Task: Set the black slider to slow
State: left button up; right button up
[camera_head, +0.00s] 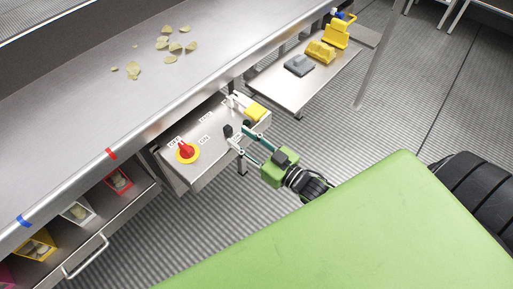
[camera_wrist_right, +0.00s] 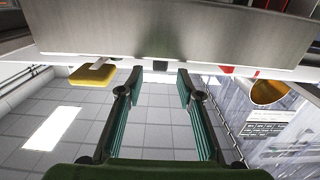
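The control panel (camera_head: 205,165) juts out from the steel counter. The black slider appears in the right wrist view as a small black block (camera_wrist_right: 160,66) at the panel's edge, centred between my fingertips. In the head view it cannot be told clearly from the dark fingertips. My right gripper (camera_head: 238,128) is open at the panel, its teal fingers spread; it also shows in the right wrist view (camera_wrist_right: 160,80) with nothing between the fingers. No contact with the slider is clear. My left gripper is not in view.
A red knob on a yellow disc (camera_head: 186,152) sits on the panel's left part; a yellow block (camera_head: 255,112) is at its right end. A low shelf (camera_head: 290,92) holds yellow and grey items. Coloured bins (camera_head: 118,179) sit below the counter. Chips (camera_head: 175,46) lie on top.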

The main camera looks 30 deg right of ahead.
jog(key=v, duration=0.6)
jog(key=shift+s, duration=0.25)
